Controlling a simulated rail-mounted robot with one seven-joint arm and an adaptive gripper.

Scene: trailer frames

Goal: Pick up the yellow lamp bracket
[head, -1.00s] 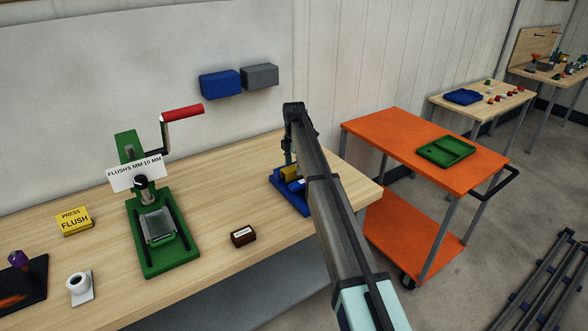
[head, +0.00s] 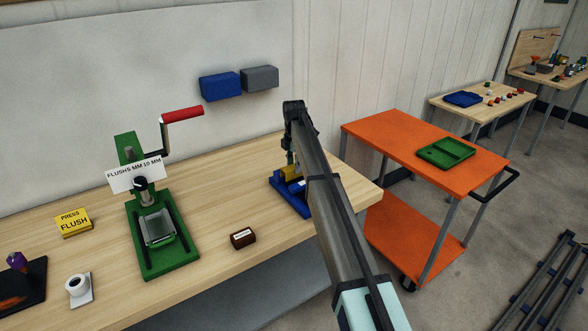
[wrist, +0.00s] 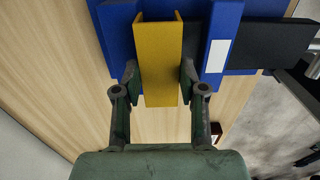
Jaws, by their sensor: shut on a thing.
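The yellow lamp bracket (wrist: 158,60) is a folded yellow channel. In the wrist view it lies between the two fingers of my gripper (wrist: 159,82), which is shut on it. Behind it is a blue fixture (wrist: 118,40) with a white label. In the head view the bracket (head: 290,173) shows as a small yellow piece at the blue fixture (head: 283,186) on the bench. My arm hides part of both. I cannot tell whether the bracket still touches the fixture.
A green press (head: 165,252) with a red handle stands left on the wooden bench (head: 215,195). A small brown block (head: 242,238) sits near the front edge. An orange cart (head: 400,145) with a green tray (head: 445,152) stands to the right.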

